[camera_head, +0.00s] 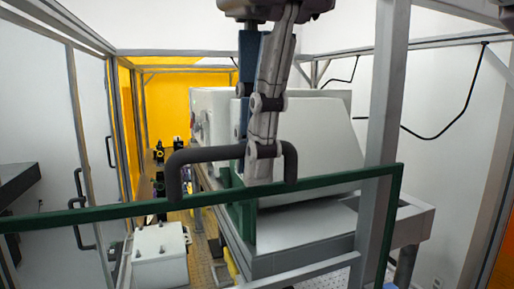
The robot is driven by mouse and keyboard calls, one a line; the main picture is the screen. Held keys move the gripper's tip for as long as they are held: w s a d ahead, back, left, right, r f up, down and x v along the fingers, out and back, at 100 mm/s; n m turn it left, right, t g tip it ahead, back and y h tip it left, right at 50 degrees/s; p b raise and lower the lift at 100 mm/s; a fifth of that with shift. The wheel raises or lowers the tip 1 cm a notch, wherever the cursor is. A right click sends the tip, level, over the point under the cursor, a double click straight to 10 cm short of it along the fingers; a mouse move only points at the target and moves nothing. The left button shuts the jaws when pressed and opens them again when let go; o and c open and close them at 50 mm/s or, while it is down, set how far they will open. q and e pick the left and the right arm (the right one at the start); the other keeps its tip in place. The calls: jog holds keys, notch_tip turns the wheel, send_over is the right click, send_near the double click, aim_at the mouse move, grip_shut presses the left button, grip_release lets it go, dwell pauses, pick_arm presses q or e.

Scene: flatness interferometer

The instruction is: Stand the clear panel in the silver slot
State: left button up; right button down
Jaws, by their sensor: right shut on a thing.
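The clear panel (110,212) shows as a see-through sheet with a dark green edge. Its top edge runs across the view, rising to the right, and its right edge drops to the bottom of the view. A dark grey arched handle (212,154) stands on the top edge. My right gripper (264,166) comes down from above and is shut on this handle near its right end. The panel is upright, and its lower part is out of view. I cannot single out the silver slot. My left gripper is not in view.
A large pale machine housing (310,135) sits on a grey bench (310,248) behind the panel. A thick grey post (385,100) stands close on the right. A white box (160,255) is at lower left. A yellow-orange screen (185,105) stands at the back.

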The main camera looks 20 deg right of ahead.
jog(key=shift+w, duration=0.15)
dwell(0.5)
jog(key=shift+w+a+f, duration=0.15)
jog(key=shift+w, duration=0.45)
dwell(0.4)
jog(key=shift+w+f, duration=0.25)
jog(key=shift+w, duration=0.45)
jog(key=shift+w+f, duration=0.1)
dwell(0.4)
jog(key=shift+w+f, duration=0.3)
jog(key=shift+f, duration=0.35)
dwell(0.6)
